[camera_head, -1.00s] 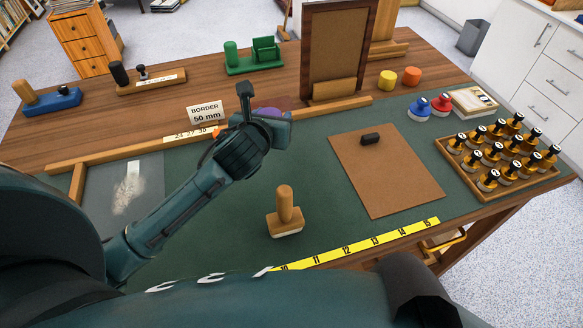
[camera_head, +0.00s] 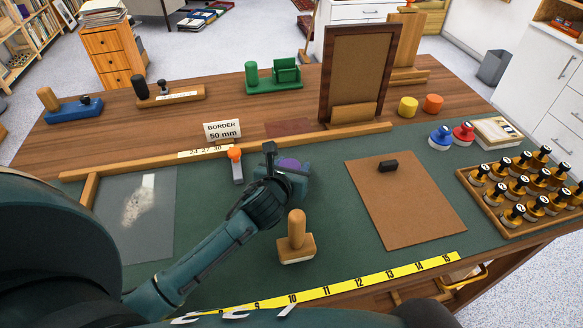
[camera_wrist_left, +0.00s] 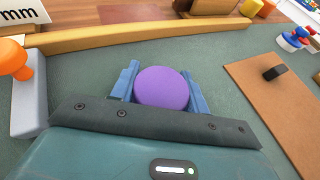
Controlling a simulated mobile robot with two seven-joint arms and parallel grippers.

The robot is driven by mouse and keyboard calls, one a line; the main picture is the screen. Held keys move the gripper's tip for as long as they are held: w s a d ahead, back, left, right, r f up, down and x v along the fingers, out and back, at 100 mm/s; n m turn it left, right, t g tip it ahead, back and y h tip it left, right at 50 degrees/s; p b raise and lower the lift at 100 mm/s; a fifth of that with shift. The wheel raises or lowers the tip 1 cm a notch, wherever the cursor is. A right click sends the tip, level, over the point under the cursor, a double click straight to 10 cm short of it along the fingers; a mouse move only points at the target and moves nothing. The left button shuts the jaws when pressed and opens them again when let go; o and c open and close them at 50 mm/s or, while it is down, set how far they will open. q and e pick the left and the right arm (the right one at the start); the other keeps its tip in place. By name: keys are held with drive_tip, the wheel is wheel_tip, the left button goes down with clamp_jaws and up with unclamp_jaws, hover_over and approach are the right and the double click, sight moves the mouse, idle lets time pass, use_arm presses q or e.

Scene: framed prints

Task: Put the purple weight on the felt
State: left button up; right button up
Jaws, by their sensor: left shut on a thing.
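The purple weight (camera_head: 289,163) is a round purple piece held between the fingers of my left gripper (camera_head: 287,170). The left wrist view shows its round purple top (camera_wrist_left: 162,88) with a blue finger on each side. The weight is over the green mat, just in front of the wooden rail; I cannot tell whether it touches the mat. A flat dark red patch (camera_head: 288,127), which looks like the felt, lies bare on the wooden table beyond the rail. My right gripper is not in view.
The wooden rail (camera_head: 330,137) runs between weight and patch. A framed board (camera_head: 356,75) stands right of the patch, a "BORDER 50 mm" sign (camera_head: 222,131) left. An orange-knobbed tool (camera_head: 237,165) and wooden-handled block (camera_head: 296,240) are near my gripper.

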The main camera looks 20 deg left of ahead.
use_arm(q)
drive_tip(key=shift+r, duration=0.15)
drive_tip(key=o, duration=1.4)
drive_tip(key=shift+f, duration=0.25)
drive_tip(key=shift+o, duration=0.2)
drive_tip(key=shift+r, duration=0.15)
drive_tip(key=v, duration=0.7)
drive_tip(key=shift+s+r, duration=0.1)
drive_tip(key=shift+s, duration=0.15)
drive_tip(key=shift+p, duration=0.3)
